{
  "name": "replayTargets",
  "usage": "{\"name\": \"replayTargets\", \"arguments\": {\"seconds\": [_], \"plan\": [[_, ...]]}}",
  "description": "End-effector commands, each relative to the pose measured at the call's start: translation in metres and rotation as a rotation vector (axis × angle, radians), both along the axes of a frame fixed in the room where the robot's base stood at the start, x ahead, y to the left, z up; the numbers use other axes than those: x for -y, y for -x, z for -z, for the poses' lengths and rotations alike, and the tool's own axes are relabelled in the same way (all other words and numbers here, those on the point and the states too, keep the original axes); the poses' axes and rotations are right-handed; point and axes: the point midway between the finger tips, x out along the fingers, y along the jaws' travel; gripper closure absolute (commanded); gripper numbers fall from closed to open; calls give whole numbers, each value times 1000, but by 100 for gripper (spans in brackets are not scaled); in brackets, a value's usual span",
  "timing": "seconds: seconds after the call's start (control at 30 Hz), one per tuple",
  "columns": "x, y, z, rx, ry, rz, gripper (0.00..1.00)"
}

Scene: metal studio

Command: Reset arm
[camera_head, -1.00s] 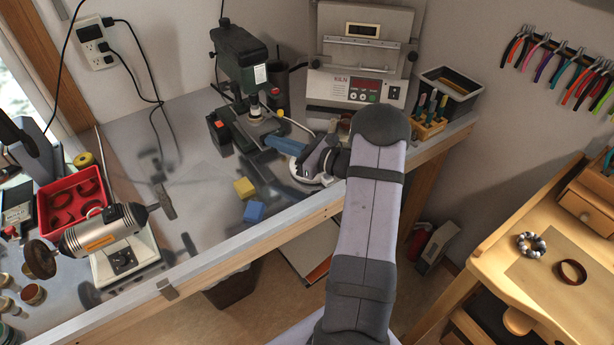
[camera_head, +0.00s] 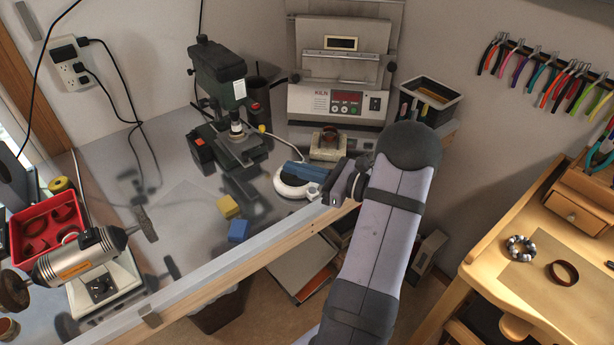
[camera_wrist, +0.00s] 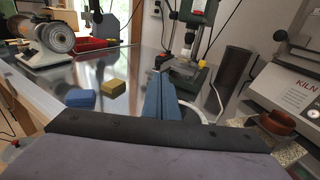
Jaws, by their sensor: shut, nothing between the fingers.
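My gripper shows in the head view as blue fingers (camera_head: 304,171) at the end of my arm, above a white round device with a cable (camera_head: 291,188) near the bench's front edge. In the wrist view its two blue fingers (camera_wrist: 163,98) lie together, shut and empty. They point toward the back of the bench, and the wrist body hides the lower part of that view.
A drill press (camera_head: 222,85), a kiln (camera_head: 340,90) and a block with a brown ring (camera_head: 328,148) stand behind. Yellow (camera_head: 228,206) and blue (camera_head: 239,230) blocks lie left of the gripper. A polishing motor (camera_head: 85,258) and red tray (camera_head: 45,228) are farther left.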

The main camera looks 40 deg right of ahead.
Motion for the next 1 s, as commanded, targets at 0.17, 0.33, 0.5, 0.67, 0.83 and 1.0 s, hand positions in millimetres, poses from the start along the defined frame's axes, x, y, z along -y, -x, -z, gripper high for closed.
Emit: {"name": "replayTargets", "arguments": {"seconds": [0.17, 0.33, 0.5, 0.67, 0.83, 1.0], "plan": [[10, 19, 0, 1, 1, 2, 100], [13, 26, -1, 0, -1, 0, 100], [14, 27, -2, 0, -1, 0, 100], [4, 26, -1, -10, 15, -27, 100], [-44, 23, 5, -63, 104, -169, 100], [-137, 43, 23, -146, 329, -482, 100]]}}
